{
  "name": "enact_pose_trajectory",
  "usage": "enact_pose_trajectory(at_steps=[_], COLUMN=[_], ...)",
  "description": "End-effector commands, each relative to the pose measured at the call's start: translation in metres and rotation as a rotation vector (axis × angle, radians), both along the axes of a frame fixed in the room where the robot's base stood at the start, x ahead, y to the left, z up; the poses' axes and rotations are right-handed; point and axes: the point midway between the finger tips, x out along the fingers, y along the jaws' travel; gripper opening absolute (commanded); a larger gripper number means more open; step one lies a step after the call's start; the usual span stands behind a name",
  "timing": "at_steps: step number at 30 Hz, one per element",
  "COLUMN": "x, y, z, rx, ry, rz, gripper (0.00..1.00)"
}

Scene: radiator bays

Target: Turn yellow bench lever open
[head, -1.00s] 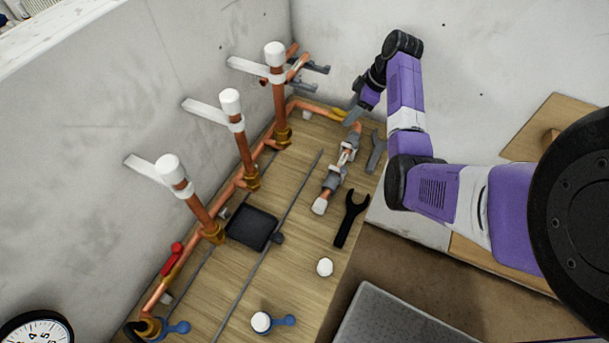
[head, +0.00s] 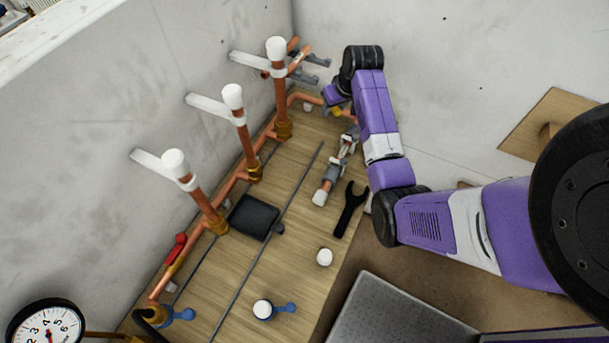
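The yellow lever (head: 337,112) shows as a small yellow piece on the copper pipe at the far end of the wooden bench (head: 290,230). My arm reaches over the bench's far right corner, and my gripper (head: 327,104) is at the yellow lever, partly hidden behind my own wrist. I cannot tell whether its fingers touch the lever or whether they are open or shut. How far the lever is turned is also hard to see.
Three upright copper pipes with white caps (head: 233,96) line the left wall. A gauge (head: 47,328) is at lower left.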

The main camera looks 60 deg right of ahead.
Motion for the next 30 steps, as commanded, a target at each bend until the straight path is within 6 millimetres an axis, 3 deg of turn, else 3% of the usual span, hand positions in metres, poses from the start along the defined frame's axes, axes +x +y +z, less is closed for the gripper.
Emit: enact_pose_trajectory(at_steps=[3,16,30], x=[0.007,-0.017,-0.004], y=[0.002,0.02,0.088], z=[0.0,0.074,0.015], rx=[-0.001,-0.004,-0.073], ry=[0.001,-0.004,-0.082], rz=[-0.096,-0.095,-0.013], gripper=[0.43,0.43,0.43])
